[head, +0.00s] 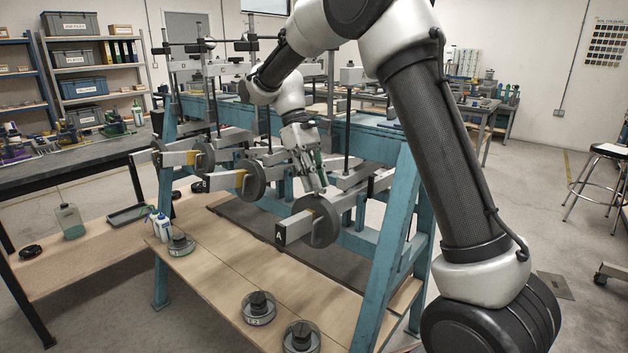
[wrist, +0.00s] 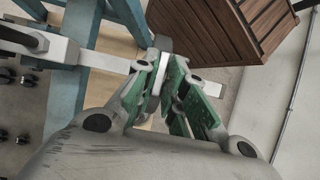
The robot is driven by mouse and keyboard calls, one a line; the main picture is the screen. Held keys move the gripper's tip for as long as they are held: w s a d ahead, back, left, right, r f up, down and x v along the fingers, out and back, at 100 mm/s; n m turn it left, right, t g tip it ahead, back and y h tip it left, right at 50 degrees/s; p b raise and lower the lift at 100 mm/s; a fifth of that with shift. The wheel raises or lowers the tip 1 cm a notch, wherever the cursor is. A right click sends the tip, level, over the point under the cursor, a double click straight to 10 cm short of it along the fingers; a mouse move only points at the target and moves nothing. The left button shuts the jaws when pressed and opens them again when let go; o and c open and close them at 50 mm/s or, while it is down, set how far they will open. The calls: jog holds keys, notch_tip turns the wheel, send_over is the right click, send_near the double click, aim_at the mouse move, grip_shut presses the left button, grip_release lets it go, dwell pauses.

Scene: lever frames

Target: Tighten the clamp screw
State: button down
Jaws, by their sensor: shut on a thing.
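The blue lever frame (head: 385,150) carries several pale lever bars with dark disc weights. My gripper (head: 319,188) points down just above the disc weight (head: 322,228) on the front lever, whose end block (head: 293,228) is marked A. In the wrist view, the green-padded fingers of my gripper (wrist: 165,68) are closed in on a narrow pale grey part (wrist: 157,78). It seems to be the clamp screw, but the fingers hide most of it and its shape is unclear. A pale lever bar (wrist: 108,61) runs up to the fingers from the left.
Loose dark weights (head: 259,306) and (head: 301,338) stand on the low wooden platform (head: 215,285). White bottles (head: 160,226) stand near its left edge. Other levers and weights (head: 205,157) sit close on the left. Open floor lies to the right, near a stool (head: 607,150).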

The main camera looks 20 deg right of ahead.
jog(key=c, duration=1.5)
grip_release()
jog(key=v, duration=1.2)
jog(key=shift+s, duration=0.1)
